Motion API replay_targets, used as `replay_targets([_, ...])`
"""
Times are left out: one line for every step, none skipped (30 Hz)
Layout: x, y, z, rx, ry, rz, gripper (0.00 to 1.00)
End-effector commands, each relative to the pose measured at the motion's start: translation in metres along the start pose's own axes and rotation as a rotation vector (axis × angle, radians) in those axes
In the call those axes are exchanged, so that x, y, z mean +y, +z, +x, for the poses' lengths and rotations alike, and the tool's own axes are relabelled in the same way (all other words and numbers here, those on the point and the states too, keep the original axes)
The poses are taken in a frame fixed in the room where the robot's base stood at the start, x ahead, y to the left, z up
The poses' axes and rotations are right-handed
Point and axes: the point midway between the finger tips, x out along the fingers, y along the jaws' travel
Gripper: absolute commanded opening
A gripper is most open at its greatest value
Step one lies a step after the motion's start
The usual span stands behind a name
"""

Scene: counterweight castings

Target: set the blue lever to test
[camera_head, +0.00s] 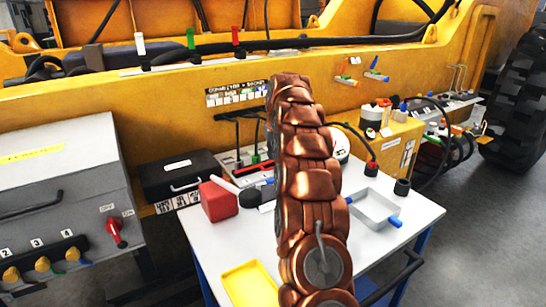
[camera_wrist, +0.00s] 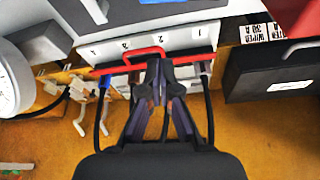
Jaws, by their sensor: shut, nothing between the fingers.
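A blue-handled lever (camera_head: 377,74) sits on the yellow machine side in the head view, beside an orange-handled one (camera_head: 347,78). Its position markings are too small to read. In the wrist view, another blue piece (camera_wrist: 104,82) sits on a black rod at a numbered panel (camera_wrist: 190,38); I cannot tell whether it is a lever. My gripper (camera_wrist: 160,70) is shut and empty, its fingertips overlapping a red bar (camera_wrist: 120,66) across the panel. I cannot tell whether they touch it. In the head view my copper-coloured arm hides the gripper and part of the panel.
A white table (camera_head: 225,240) in front carries a red block (camera_head: 218,201), a yellow tray (camera_head: 250,284) and a grey tray (camera_head: 374,212). A black case (camera_head: 180,172) stands left of the panel. A grey cabinet (camera_head: 60,170) is at far left. Open floor lies at right.

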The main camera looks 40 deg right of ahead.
Motion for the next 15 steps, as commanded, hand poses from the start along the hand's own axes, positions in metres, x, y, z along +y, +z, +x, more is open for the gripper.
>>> replay_targets([0.0, 0.001, 0.007, -0.007, -0.002, 0.001, 0.0])
replay_targets([0.001, 0.001, 0.012, -0.007, -0.001, 0.001, 0.0])
replay_targets([0.002, 0.001, 0.019, -0.005, 0.0, 0.002, 0.0])
replay_targets([0.002, 0.0, 0.024, -0.004, 0.0, 0.002, 0.0])
replay_targets([0.002, 0.001, 0.03, -0.005, 0.0, 0.002, 0.0])
replay_targets([0.002, 0.001, 0.036, -0.006, 0.0, 0.002, 0.0])
replay_targets([0.002, 0.001, 0.041, -0.006, 0.0, 0.002, 0.0])
replay_targets([0.002, 0.001, 0.046, -0.005, 0.0, 0.002, 0.0])
replay_targets([0.002, 0.0, 0.052, -0.003, 0.001, 0.002, 0.0])
replay_targets([0.002, 0.0, 0.056, -0.003, 0.001, 0.002, 0.0])
replay_targets([0.002, 0.001, 0.061, -0.004, 0.0, 0.002, 0.0])
replay_targets([0.001, 0.001, 0.066, -0.004, 0.0, 0.002, 0.0])
replay_targets([0.001, 0.001, 0.07, -0.005, -0.001, 0.002, 0.0])
replay_targets([0.001, 0.001, 0.074, -0.005, -0.001, 0.002, 0.0])
replay_targets([0.001, 0.001, 0.08, -0.004, -0.001, 0.002, 0.0])
